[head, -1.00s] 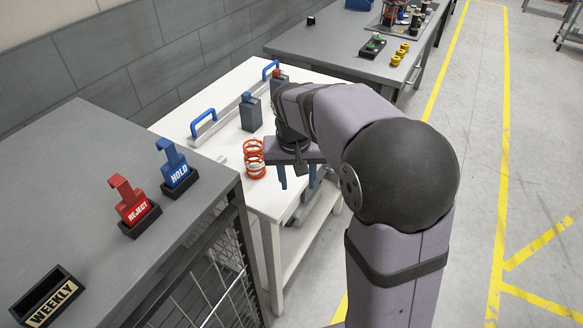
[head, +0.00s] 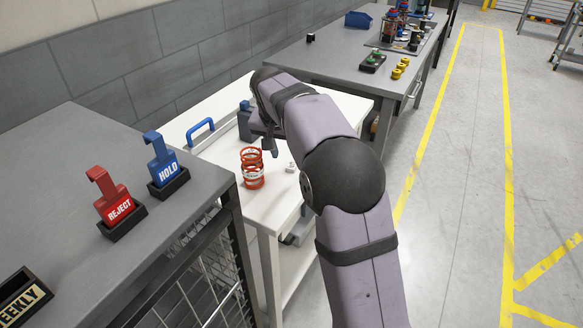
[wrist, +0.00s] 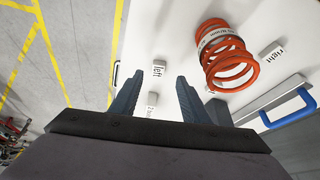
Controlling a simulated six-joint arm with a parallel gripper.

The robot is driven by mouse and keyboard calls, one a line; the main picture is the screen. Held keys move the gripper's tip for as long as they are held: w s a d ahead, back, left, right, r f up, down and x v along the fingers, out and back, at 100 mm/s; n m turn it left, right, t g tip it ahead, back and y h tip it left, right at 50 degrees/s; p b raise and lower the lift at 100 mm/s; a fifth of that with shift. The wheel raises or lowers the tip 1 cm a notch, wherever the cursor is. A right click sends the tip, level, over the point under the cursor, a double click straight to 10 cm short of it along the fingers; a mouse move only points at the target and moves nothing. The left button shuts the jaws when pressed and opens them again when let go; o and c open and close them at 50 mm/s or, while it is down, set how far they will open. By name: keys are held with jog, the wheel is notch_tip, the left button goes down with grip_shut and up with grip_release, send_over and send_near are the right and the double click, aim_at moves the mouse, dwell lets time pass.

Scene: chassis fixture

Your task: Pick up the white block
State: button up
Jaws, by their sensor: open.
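A small white block (head: 291,168) lies on the white table, right of the red spring, in the head view. In the wrist view, small white blocks carry printed words: one reads "left" (wrist: 158,69), one reads "right" (wrist: 272,51) beyond the spring, and another (wrist: 152,101) is partly seen between my fingers. I cannot tell which of these the head view shows. My gripper (head: 268,138) is over the table, beyond the spring, partly hidden by my arm. In the wrist view my gripper (wrist: 156,77) is open, with nothing held between its fingers.
The red spring (head: 252,168) stands upright near the blocks. A blue handle (head: 200,131) is along the table's back. Red REJECT (head: 117,208) and blue HOLD (head: 166,168) holders stand on the grey bench.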

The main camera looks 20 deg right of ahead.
aim_at(289, 173)
jog(key=shift+p+x, duration=0.3)
jog(key=shift+x, duration=2.6)
jog(key=shift+s+f, duration=0.1)
jog(key=shift+s, duration=0.1)
jog(key=shift+c, duration=0.7)
grip_shut()
